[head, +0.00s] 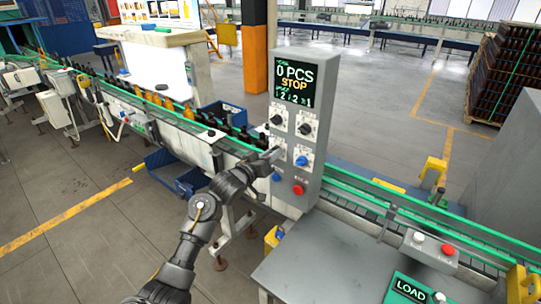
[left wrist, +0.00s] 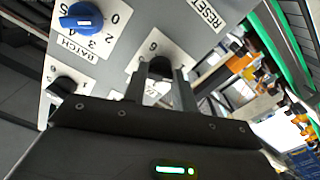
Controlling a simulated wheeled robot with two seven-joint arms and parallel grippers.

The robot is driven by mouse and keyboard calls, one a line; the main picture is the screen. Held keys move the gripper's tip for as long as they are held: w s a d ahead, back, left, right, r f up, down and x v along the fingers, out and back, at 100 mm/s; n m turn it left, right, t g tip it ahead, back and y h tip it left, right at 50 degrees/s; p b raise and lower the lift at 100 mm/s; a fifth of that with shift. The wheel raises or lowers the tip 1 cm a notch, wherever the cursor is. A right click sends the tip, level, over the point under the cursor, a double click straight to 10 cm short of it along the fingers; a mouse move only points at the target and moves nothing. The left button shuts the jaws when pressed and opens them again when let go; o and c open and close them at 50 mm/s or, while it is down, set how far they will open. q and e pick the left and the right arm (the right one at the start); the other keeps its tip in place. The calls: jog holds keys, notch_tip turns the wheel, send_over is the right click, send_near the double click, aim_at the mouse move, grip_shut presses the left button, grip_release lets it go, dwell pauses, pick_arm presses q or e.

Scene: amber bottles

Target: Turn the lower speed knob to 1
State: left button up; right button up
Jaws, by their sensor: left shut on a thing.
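A grey control panel (head: 312,100) stands beside the conveyor, with several dial knobs below its screen. My left gripper (head: 272,154) reaches its lower left dial from the left. In the left wrist view, my left gripper (left wrist: 160,88) is shut on a black knob (left wrist: 160,67), one finger on each side. The knob's white dial plate shows a 6 and a 1; the rest of its scale and its pointer are hidden by the fingers. My right gripper is not in view.
A blue knob (head: 301,160) marked BATCH is beside the held dial. Black knobs (head: 277,120) (head: 305,129) sit above. A blue button (head: 277,177) and a red button (head: 298,190) are below. The screen (head: 294,82) reads 0 PCS, STOP. Amber bottles (head: 165,102) stand on the conveyor.

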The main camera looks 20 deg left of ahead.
pick_arm(q)
jog(key=shift+n, duration=1)
jog(key=o, duration=1)
jog(key=shift+c, duration=0.2)
jog(key=b+v, duration=0.3)
jog(key=v, duration=0.8)
